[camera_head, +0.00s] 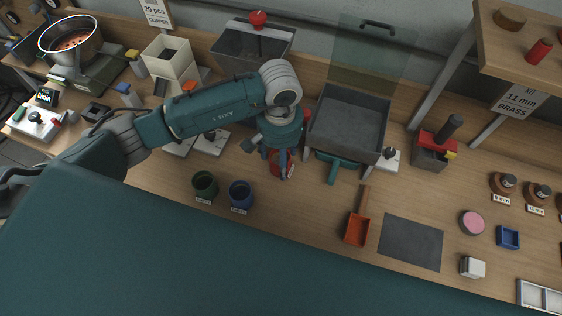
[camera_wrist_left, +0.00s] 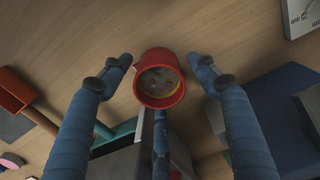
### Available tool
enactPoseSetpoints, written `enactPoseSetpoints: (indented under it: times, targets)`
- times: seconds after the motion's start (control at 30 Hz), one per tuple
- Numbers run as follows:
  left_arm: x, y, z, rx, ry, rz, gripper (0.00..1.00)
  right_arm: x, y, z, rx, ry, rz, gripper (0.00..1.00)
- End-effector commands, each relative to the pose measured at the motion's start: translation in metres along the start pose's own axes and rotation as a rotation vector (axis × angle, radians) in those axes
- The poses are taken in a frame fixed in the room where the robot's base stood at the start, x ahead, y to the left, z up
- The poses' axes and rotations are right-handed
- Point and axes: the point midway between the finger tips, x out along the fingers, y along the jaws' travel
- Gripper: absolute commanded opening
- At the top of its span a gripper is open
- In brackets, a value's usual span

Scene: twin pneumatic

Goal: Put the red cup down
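The red cup (camera_wrist_left: 160,98) shows in the left wrist view with its mouth facing the camera; several small grey pieces lie inside. In the head view the red cup (camera_head: 276,168) is at the bench, partly hidden behind my left gripper (camera_head: 283,166). In the left wrist view the blue fingers of my left gripper (camera_wrist_left: 160,66) stand on both sides of the cup, spread, with narrow gaps to its wall. A third finger lies below the cup; whether it touches is unclear. The cup appears upright at the bench top. My right gripper is not in view.
A green cup (camera_head: 205,186) and a blue cup (camera_head: 241,196) stand left of the red cup, near the front. A grey bin (camera_head: 347,125) is close on the right. An orange scoop (camera_head: 357,230) and a dark mat (camera_head: 411,243) lie farther right.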

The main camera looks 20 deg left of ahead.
Motion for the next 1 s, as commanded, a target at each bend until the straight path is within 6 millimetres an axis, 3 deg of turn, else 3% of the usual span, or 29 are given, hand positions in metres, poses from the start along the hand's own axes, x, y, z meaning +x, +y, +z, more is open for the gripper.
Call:
enactPoseSetpoints:
  times: [0.03,0.2,0.27,0.67,0.87,1.0]
  targets:
    - [0.0,0.0,0.0,0.0,0.0,0.0,0.45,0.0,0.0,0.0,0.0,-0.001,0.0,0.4]
    - [-0.001,0.0,0.0,0.0,0.0,0.0,0.13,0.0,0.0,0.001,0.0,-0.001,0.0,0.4]
    - [-0.001,0.0,0.0,0.0,0.001,0.0,0.09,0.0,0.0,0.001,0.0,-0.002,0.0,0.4]
    - [-0.013,0.0,-0.002,-0.001,0.004,0.002,0.08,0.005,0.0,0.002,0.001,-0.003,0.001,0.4]
    - [-0.047,0.0,-0.003,0.001,0.01,0.002,0.08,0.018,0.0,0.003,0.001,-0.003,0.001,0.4]
    - [-0.088,0.0,-0.003,0.002,0.013,0.0,0.08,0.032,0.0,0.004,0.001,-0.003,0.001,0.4]
